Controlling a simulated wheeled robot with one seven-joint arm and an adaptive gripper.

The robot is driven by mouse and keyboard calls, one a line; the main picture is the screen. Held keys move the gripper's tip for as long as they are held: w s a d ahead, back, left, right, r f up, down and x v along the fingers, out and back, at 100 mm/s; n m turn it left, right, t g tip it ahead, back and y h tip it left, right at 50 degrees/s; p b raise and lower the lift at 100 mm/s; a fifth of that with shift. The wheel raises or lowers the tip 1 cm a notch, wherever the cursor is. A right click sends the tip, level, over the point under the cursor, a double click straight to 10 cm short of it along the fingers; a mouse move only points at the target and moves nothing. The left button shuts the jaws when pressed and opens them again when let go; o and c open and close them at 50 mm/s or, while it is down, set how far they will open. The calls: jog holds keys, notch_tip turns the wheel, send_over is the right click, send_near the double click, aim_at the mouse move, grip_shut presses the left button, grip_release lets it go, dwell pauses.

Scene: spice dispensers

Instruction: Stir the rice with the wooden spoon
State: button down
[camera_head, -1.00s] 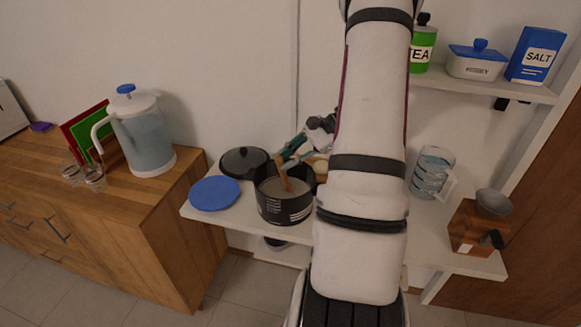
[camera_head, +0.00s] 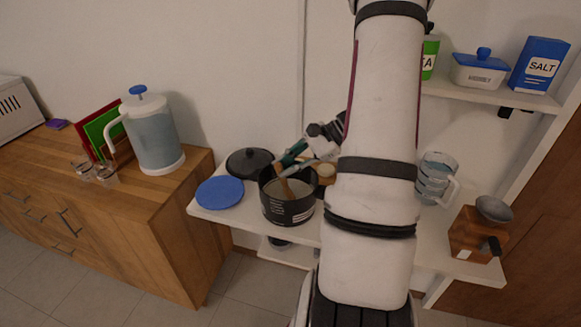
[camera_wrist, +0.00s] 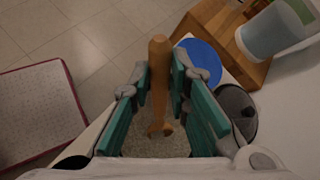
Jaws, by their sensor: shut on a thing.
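A black pot (camera_head: 287,209) stands on the white shelf and holds pale rice (camera_head: 302,190). My gripper (camera_head: 291,157) reaches in from the right above the pot, tilted down to the left. In the wrist view my gripper (camera_wrist: 166,92) is shut on the wooden spoon (camera_wrist: 158,75), with its teal fingers on either side. The spoon's lower end is over or in the rice (camera_wrist: 140,144); how deep it goes I cannot tell. The spoon also shows in the head view (camera_head: 286,188), slanting inside the pot. My arm hides part of the area right of the pot.
A blue plate (camera_head: 220,192) and a black lid (camera_head: 249,160) lie left of and behind the pot. A water pitcher (camera_head: 152,135) is on the wooden cabinet (camera_head: 150,215).

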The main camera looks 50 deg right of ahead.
jog(key=s+a+r+p, duration=0.2)
jog(key=a+r+p, duration=0.2)
jog(key=r, duration=0.6)
jog(key=shift+a+r+p, duration=0.2)
jog(key=shift+a+p, duration=0.1)
jog(key=shift+p, duration=0.4)
jog(key=shift+r+p, duration=0.9)
jog(key=shift+r, duration=1.6)
